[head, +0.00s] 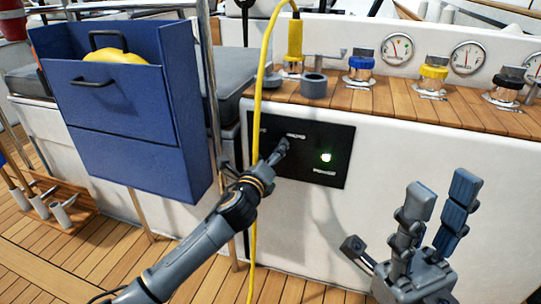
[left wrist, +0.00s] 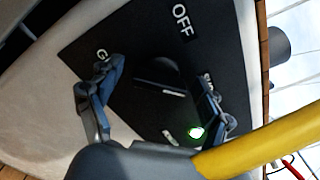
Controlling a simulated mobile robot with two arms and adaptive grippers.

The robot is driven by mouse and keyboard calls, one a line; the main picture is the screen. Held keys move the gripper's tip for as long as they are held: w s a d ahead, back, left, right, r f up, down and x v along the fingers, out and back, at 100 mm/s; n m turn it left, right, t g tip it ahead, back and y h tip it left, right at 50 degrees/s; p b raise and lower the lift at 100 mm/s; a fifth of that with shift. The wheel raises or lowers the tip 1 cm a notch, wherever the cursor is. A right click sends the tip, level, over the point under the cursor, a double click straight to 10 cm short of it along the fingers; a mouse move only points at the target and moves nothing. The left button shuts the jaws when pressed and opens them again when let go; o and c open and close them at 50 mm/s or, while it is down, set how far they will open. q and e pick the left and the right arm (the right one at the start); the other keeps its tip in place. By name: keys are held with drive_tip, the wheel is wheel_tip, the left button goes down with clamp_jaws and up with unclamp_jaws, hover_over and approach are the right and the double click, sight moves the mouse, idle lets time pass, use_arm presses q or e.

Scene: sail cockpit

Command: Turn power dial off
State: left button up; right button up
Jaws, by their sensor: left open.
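The black power panel (head: 338,170) is on the white cockpit wall, with a lit green lamp (head: 326,157). In the left wrist view, the dark power dial (left wrist: 160,75) is in the middle of the panel, with the OFF label (left wrist: 183,20) beyond it. My left gripper (left wrist: 158,95) is open, one finger on each side of the dial; contact cannot be told. In the head view my left gripper (head: 278,152) is in front of the panel and hides the dial. My right gripper (head: 440,205) is open and empty, fingers up, at the lower right.
A yellow cable (head: 257,115) hangs close beside my left gripper and crosses the left wrist view (left wrist: 245,150). A blue box (head: 130,120) stands at left. Winch handle, coloured knobs and gauges (head: 397,48) line the wooden ledge above the panel.

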use_arm(q)
drive_tip(key=c, duration=1.2)
drive_tip(key=shift+o, duration=0.2)
